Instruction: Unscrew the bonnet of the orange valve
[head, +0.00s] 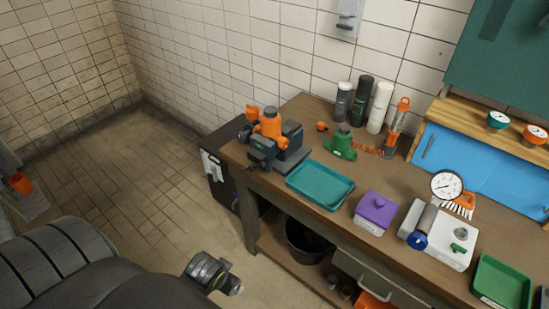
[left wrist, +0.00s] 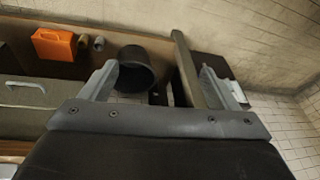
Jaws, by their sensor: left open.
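The orange valve (head: 268,127) sits upright at the left end of the workbench, held in a dark grey vise (head: 285,152). Its rounded orange upper part is visible; details of the bonnet are too small to tell. My left gripper shows in the left wrist view (left wrist: 158,66), with its two grey fingers spread wide and nothing between them. It is low, in front of the bench's under-shelf and well apart from the valve, which is not in the wrist view. My right gripper is in neither view.
A teal tray (head: 320,186) lies right of the vise, with a green valve (head: 342,143) behind it. A purple box (head: 376,212) and a gauge (head: 446,185) stand farther right. A black bucket (left wrist: 136,70) and an orange case (left wrist: 54,46) sit under the bench.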

